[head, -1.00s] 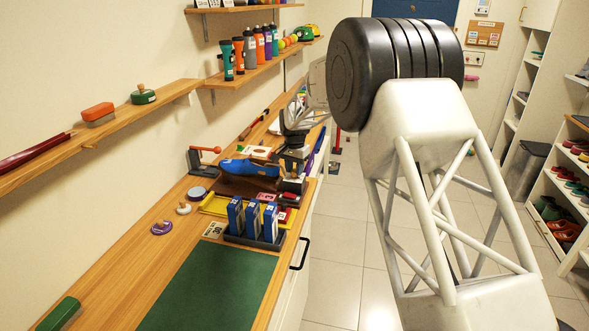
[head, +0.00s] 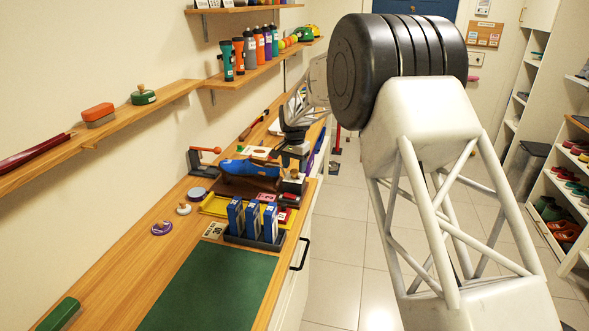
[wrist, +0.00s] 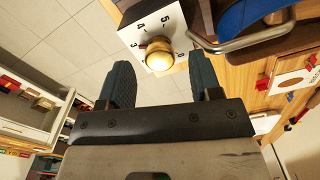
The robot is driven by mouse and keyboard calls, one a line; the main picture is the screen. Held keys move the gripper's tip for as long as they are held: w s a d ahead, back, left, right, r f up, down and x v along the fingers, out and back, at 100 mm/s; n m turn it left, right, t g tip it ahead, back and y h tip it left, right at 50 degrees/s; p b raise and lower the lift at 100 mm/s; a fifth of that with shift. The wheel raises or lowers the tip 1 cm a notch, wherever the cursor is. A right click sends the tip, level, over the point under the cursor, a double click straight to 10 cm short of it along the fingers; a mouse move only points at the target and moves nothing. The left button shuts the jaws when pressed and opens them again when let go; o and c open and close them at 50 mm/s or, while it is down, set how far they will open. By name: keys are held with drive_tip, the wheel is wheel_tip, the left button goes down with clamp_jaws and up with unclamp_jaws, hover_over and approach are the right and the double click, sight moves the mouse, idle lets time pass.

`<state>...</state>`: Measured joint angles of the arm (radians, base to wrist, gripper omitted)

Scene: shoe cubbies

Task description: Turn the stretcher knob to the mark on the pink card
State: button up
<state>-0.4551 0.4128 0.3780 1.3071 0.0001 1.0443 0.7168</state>
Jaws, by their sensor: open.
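The stretcher knob (wrist: 159,58) is a round brass-coloured knob on a white dial plate (wrist: 152,30) printed with numbers; 3, 4 and 5 are readable. A small red mark shows at the knob's left edge. My gripper (wrist: 160,78) is open, its two dark fingers apart, with the knob ahead of the gap between them; I cannot tell whether they touch it. In the head view my gripper (head: 293,140) is above the stretcher's right end, and the knob (head: 294,174) shows small below it. A blue shoe (head: 250,168) sits on the stretcher.
A dark tray (head: 255,242) with blue boxes stands in front of the stretcher, beside a yellow tray (head: 213,206). A green mat (head: 215,285) covers the near counter. A metal loop (wrist: 255,40) lies right of the knob. Wall shelves run along the left.

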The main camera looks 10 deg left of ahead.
sight(297, 172)
drive_tip(key=shift+r, duration=3.25)
drive_tip(key=shift+s+d+r, duration=0.2)
drive_tip(key=shift+d+r, duration=0.1)
drive_tip(key=shift+d, duration=0.15)
drive_tip(key=s+d+r, duration=0.5)
drive_tip(key=s+d, duration=0.3)
drive_tip(key=d, duration=0.1)
drive_tip(key=s+d+r+n+t, duration=0.1)
drive_tip(key=s+d+r, duration=0.4)
drive_tip(key=s+d, duration=0.35)
drive_tip(key=s+d+r, duration=0.5)
drive_tip(key=s+d, duration=0.2)
drive_tip(key=d, duration=0.3)
drive_tip(key=s+d+f, duration=0.2)
drive_tip(key=s+d, duration=0.3)
drive_tip(key=s, duration=0.6)
drive_tip(key=s+d+f+n+t, duration=0.1)
drive_tip(key=s+d, duration=0.4)
drive_tip(key=s, duration=0.6)
drive_tip(key=s+d+f, duration=0.4)
drive_tip(key=s, duration=0.8)
drive_tip(key=shift+d+n+t, duration=0.3)
drive_tip(key=shift+d+n, duration=0.1)
